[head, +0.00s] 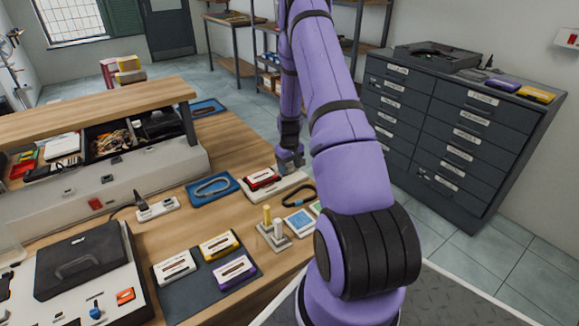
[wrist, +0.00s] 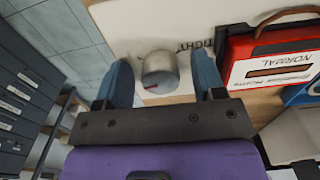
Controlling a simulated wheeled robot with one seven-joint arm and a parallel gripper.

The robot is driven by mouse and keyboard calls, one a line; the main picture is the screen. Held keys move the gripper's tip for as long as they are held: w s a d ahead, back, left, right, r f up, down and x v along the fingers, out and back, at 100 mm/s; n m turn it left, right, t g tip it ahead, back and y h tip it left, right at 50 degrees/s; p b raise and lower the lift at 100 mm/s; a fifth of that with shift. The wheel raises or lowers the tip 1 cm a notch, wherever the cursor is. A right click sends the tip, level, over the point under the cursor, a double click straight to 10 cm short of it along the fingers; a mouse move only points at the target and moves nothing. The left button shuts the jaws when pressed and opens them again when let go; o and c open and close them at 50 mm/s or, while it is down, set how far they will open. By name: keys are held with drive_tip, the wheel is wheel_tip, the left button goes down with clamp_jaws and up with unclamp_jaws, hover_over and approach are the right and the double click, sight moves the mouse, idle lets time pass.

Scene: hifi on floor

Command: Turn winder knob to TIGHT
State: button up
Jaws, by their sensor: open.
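The winder (head: 287,188) is a pale plate on the wooden bench, with a red cassette (head: 262,178) on it. In the wrist view, the winder's plate (wrist: 120,20) carries a round grey metal knob (wrist: 160,70) and printed lettering reading TIGHT to the knob's right. A small red mark shows on the knob's lower edge. The red cassette, labelled NORMAL, is at the right (wrist: 270,60). My gripper (wrist: 162,78) is open, its two blue fingers on either side of the knob with gaps showing. In the head view, my gripper (head: 290,160) largely hides the knob.
A blue tray (head: 212,188) with a looped belt is left of the winder. White, yellow and purple cassettes lie on a dark mat (head: 180,297) nearer. Small posts on a stand (head: 273,237) and cards (head: 300,221) are close in front. A drawer cabinet (head: 450,130) stands right.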

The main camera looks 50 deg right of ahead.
drive_tip(key=c, duration=0.9)
drive_tip(key=shift+m, duration=0.4)
drive_tip(key=m, duration=0.2)
drive_tip(key=shift+m, duration=0.4)
drive_tip(key=m, duration=0.4)
drive_tip(key=shift+a+m, duration=0.1)
drive_tip(key=shift+m, duration=0.2)
drive_tip(key=m, duration=0.3)
drive_tip(key=shift+w+m, duration=0.1)
drive_tip(key=shift+m, duration=2.1)
drive_tip(key=shift+w, duration=0.1)
